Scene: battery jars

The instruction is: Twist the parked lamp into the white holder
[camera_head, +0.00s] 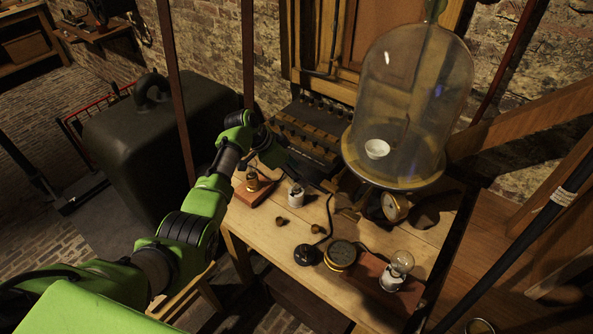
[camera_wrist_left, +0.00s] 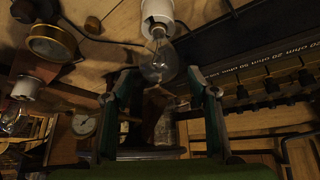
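In the left wrist view a clear glass lamp (camera_wrist_left: 158,62) with a metal cap lines up with a white holder (camera_wrist_left: 157,12). Its cap overlaps the holder's end, but I cannot tell whether it is seated. That white holder (camera_head: 296,197) stands near the table's far left in the head view, where the glass is hard to make out. My left gripper (camera_head: 275,157) is above and behind it. In the left wrist view its fingers (camera_wrist_left: 161,76) are apart, with gaps on both sides of the glass. My right gripper is out of view.
Another white holder with a bulb (camera_head: 402,262) stands on a reddish board at right, by a brass gauge (camera_head: 340,255). A brass fitting (camera_head: 252,184) sits on a wooden block at left. A tall bell jar (camera_head: 415,90) stands behind. Small knobs (camera_head: 281,221) lie in front.

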